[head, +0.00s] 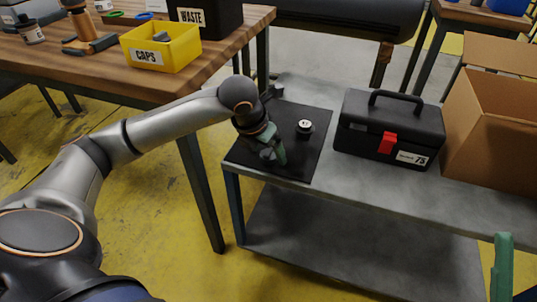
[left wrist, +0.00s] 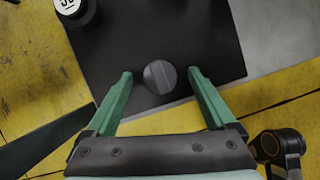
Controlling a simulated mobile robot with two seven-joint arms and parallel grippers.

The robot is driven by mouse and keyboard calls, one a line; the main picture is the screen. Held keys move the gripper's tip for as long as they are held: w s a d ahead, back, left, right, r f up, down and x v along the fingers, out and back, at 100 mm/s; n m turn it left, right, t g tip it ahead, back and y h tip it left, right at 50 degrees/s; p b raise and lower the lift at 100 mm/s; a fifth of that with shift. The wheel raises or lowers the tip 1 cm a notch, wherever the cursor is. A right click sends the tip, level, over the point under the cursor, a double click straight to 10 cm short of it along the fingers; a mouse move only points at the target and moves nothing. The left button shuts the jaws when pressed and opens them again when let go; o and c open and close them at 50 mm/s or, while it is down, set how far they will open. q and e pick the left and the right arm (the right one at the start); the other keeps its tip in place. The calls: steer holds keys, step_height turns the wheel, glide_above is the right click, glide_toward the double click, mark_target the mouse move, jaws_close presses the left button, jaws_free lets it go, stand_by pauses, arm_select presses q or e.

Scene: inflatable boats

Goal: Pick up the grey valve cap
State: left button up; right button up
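The grey valve cap (left wrist: 159,77) is a round, ridged knob on the black mat (left wrist: 215,50), near the mat's edge in the left wrist view. My left gripper (left wrist: 159,78) is open, with one green finger on each side of the cap and a gap to both. In the head view my left gripper (head: 275,152) points down over the near left part of the mat (head: 308,160); its fingers and wrist largely hide the cap there. One green finger of my right gripper (head: 502,262) shows at the lower right edge.
A black pot with a white label (head: 305,127) stands on the mat. To its right are a black toolbox (head: 360,125) and a cardboard box (head: 487,130). The wooden table (head: 95,65) at left bears a yellow CAPS bin (head: 178,52) and a black WASTE box (head: 220,18).

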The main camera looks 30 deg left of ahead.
arm_select(q)
jaws_close()
stand_by(0.5)
steer(key=shift+r, duration=0.1)
